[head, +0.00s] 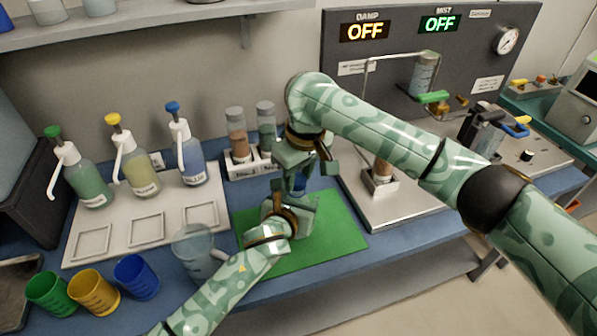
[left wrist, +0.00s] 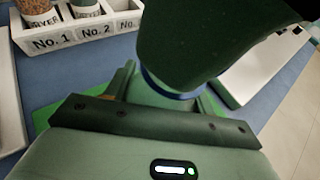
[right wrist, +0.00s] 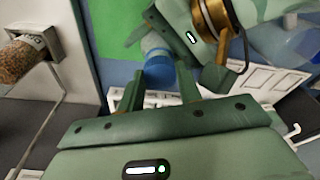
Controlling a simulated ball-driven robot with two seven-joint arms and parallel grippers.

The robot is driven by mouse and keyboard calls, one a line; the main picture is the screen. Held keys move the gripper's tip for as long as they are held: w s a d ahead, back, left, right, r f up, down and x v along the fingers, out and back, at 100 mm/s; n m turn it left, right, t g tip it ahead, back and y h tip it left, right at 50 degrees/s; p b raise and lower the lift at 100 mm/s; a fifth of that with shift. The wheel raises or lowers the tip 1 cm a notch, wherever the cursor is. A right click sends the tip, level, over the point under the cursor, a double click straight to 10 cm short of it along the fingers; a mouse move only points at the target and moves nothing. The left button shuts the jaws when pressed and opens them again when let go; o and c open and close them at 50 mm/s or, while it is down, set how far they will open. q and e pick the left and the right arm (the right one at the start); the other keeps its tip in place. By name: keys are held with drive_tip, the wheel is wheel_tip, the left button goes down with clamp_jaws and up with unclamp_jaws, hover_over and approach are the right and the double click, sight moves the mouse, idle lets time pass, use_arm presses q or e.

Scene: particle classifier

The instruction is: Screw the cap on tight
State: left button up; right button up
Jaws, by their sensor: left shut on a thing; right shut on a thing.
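A small container with a blue cap (head: 299,184) is between my two grippers, above the green mat (head: 335,222). My right gripper (head: 302,170) comes from above and is shut on the cap; the blue cap (right wrist: 158,76) shows between its fingers in the right wrist view. My left gripper (head: 294,204) is below, shut on the container body, which is mostly hidden; a pale part of it (right wrist: 153,42) shows in the right wrist view. In the left wrist view a blue edge (left wrist: 176,91) shows under the dark right gripper. I cannot tell how tight the cap sits.
A white rack (head: 250,166) with two filled jars stands behind the grippers. Pump bottles (head: 140,172) stand at the left. A clear jug (head: 192,248) and coloured cups (head: 94,292) are near the front left. A metal-based machine (head: 400,208) stands at the right.

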drive_tip(key=shift+f, duration=0.55)
drive_tip(key=o, duration=1)
drive_tip(key=shift+s+a, duration=0.1)
drive_tip(key=shift+a, duration=0.05)
drive_tip(key=shift+a, duration=0.1)
drive_tip(key=shift+r, duration=2.4)
drive_tip(key=shift+c, duration=0.2)
